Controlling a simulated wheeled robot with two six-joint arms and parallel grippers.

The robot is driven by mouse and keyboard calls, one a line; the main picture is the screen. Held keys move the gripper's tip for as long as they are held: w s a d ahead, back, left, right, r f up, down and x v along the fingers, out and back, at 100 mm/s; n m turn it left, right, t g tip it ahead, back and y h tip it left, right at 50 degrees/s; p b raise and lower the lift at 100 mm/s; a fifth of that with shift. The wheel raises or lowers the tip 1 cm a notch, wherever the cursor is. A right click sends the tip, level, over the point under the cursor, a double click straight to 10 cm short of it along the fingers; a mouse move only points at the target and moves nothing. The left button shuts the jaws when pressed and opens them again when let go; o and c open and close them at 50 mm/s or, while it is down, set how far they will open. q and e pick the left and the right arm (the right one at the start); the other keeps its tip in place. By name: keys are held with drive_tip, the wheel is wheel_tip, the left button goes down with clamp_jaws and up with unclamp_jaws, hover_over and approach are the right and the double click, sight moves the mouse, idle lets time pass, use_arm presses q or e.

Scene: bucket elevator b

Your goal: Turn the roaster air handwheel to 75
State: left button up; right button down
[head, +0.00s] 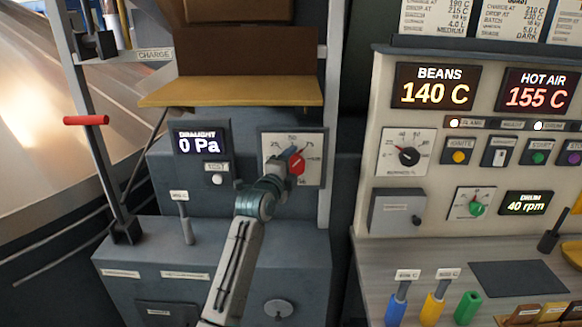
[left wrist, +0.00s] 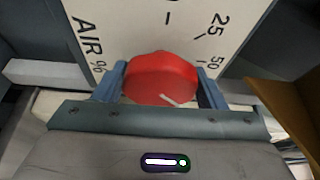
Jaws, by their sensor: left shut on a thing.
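The red air handwheel (head: 297,162) sits on a pale dial plate (head: 315,141) in the head view. The plate has 25 at its upper left, 50 at the top and 75 at the upper right. My left gripper (head: 285,160) is at the handwheel. In the left wrist view the handwheel (left wrist: 160,72) is between the two blue fingers of my left gripper (left wrist: 158,86), which are shut on its sides. A white line on the handwheel points to the lower right there, past the 50. The 75 is hidden in that view. My right gripper is not in view.
Left of the dial are a draught display (head: 200,141) reading 0 Pa and a white button (head: 217,180). A yellow shelf (head: 232,93) overhangs the dial. A grey post (head: 329,120) stands just right of it. The control panel (head: 440,135) is further right.

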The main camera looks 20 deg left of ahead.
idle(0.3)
use_arm(q)
drive_tip(key=shift+r, duration=0.1)
drive_tip(key=o, duration=1)
drive_tip(key=s+b, duration=0.1)
drive_tip(key=s, duration=0.2)
drive_tip(key=s+a+b, duration=0.1)
drive_tip(key=s, duration=0.3)
drive_tip(key=s+b, duration=0.1)
drive_tip(key=s, duration=0.2)
drive_tip(key=shift+s+a, duration=0.15)
drive_tip(key=shift+s, duration=0.2)
